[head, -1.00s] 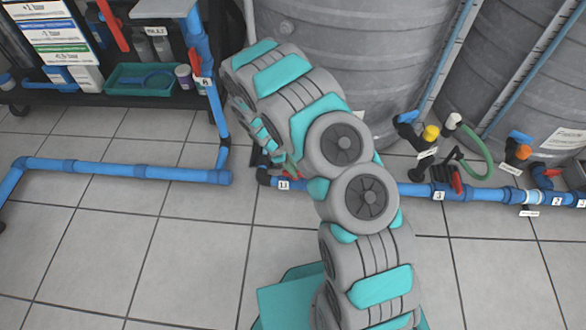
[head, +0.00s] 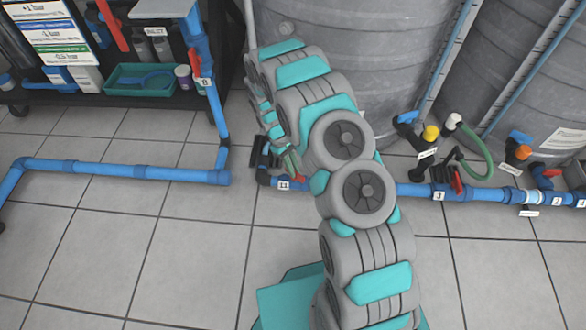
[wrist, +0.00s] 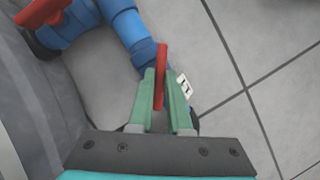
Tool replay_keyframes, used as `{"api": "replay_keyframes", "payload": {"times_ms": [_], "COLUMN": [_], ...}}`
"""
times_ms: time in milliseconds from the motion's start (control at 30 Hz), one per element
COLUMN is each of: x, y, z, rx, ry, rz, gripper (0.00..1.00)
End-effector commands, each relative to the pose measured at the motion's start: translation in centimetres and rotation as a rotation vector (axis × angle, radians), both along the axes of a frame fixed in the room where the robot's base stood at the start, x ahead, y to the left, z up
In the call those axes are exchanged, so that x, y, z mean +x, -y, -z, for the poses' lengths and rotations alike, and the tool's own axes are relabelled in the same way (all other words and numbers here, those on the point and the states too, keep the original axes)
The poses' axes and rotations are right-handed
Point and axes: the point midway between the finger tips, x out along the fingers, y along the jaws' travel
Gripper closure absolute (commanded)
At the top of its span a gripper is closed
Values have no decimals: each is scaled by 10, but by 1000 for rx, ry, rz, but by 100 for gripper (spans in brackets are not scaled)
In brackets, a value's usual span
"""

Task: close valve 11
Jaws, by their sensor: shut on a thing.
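Valve 11 is on the low blue pipe, marked by a white label "11" (head: 284,185) in the head view; the label also shows in the wrist view (wrist: 185,87). Its red handle (wrist: 162,65) stands between the green fingers of my gripper (wrist: 160,101), which is shut on it. In the wrist view the handle lies at an angle to the blue pipe (wrist: 125,25). In the head view my arm covers part of the valve, and only a bit of red handle (head: 299,178) and green finger shows.
Large grey tanks (head: 350,60) stand close behind the arm. Another red handle (wrist: 42,10) shows at the wrist view's top left. Valve 3 (head: 440,193) is further right on the pipe. A blue pipe (head: 120,170) runs along the floor at left. The tiled floor in front is clear.

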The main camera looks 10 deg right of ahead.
Motion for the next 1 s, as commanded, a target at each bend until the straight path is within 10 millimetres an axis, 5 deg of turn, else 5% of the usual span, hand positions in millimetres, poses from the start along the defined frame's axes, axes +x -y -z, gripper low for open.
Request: {"api": "replay_keyframes", "payload": {"times_ms": [1000], "x": [1], "y": [5], "z": [0], "rx": [1], "ry": [2], "rz": [855], "gripper": [100]}}
